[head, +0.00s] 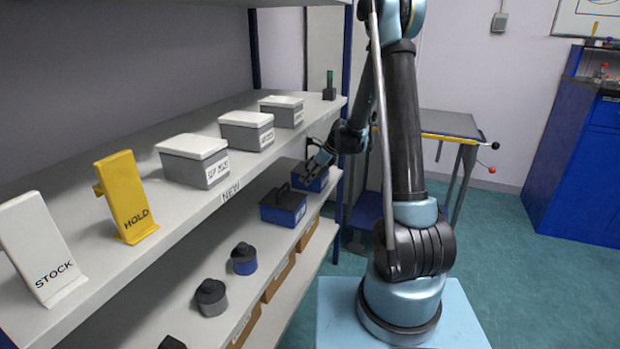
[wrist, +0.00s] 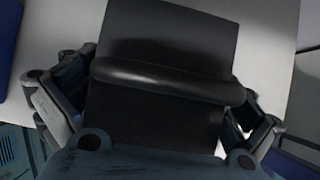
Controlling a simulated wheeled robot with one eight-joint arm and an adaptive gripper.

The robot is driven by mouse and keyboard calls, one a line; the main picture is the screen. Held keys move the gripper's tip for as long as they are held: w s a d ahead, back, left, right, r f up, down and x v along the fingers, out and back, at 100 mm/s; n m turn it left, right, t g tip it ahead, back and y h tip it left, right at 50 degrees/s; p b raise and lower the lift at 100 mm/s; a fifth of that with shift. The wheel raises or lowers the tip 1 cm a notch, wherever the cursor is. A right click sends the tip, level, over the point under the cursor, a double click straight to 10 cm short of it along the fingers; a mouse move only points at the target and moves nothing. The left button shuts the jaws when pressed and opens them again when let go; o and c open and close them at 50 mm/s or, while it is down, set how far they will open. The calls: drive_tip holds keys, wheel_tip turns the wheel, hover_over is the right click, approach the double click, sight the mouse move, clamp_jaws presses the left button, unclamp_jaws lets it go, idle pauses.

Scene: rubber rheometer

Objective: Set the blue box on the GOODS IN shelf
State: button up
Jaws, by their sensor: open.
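Two blue boxes show in the head view on the lower shelf. The nearer blue box (head: 283,211) has a black top with a raised handle and a pale label. The farther blue box (head: 316,184) is partly covered by my gripper (head: 318,160). In the wrist view my gripper (wrist: 160,115) is open, with fingers on both sides of a black lid (wrist: 170,40) and its black bar handle (wrist: 165,78). Whether the fingers touch it, I cannot tell. No GOODS IN sign is readable.
The upper shelf (head: 180,210) overhangs the lower one and holds STOCK (head: 42,250) and HOLD (head: 128,200) signs and grey lidded boxes (head: 194,160). Black-topped pots (head: 244,262) stand nearer on the lower shelf. A blue post (head: 346,70) is close to my arm. Floor is clear at right.

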sight(314, 169)
drive_tip(key=shift+v, duration=3.65)
